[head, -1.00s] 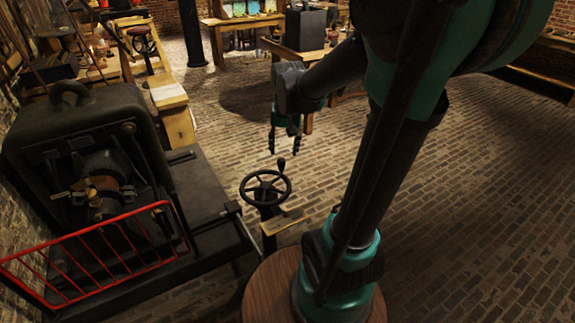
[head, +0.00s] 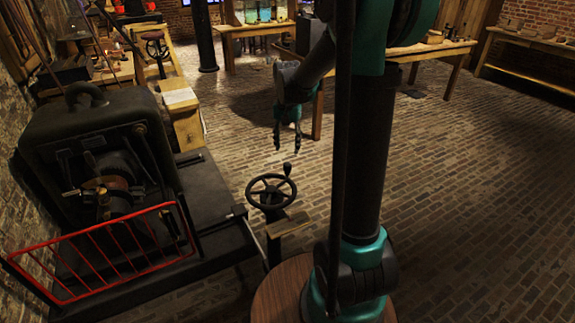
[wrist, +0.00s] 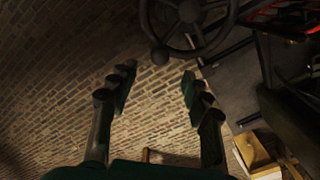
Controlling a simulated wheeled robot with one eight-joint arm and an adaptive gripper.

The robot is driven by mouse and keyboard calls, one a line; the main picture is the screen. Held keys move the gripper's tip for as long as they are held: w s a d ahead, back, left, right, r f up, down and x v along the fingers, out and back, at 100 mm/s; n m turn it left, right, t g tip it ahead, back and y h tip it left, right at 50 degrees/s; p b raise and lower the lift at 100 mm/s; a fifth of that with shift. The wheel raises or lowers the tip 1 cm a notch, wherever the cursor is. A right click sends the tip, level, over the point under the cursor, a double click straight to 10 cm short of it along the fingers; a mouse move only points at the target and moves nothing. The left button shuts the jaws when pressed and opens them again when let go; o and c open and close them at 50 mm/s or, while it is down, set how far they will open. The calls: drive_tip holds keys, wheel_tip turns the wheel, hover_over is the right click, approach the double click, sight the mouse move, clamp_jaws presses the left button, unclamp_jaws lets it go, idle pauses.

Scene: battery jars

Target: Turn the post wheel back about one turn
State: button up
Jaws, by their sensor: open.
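The post wheel (head: 271,191) is a dark spoked handwheel on a post, with an upright crank knob (head: 287,169) on its far rim. It stands in front of the large dark machine's base. My gripper (head: 288,145) hangs above and beyond the knob in the head view, apart from it. In the wrist view the wheel (wrist: 188,22) is at the top, with the round knob (wrist: 159,56) near the gap between the fingers. My gripper (wrist: 158,92) is open, and nothing but brick floor shows between its fingers.
A dark machine (head: 95,150) with a red railing (head: 110,252) stands at the left. A small wooden block (head: 288,224) is beside the wheel's post. Workbenches (head: 440,48) stand at the back. The brick floor (head: 465,180) at the right is clear.

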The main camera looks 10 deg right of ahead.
sight(287, 163)
wheel_tip(287, 163, down, 9)
drive_tip(key=shift+r, duration=0.1)
idle(0.4)
clamp_jaws()
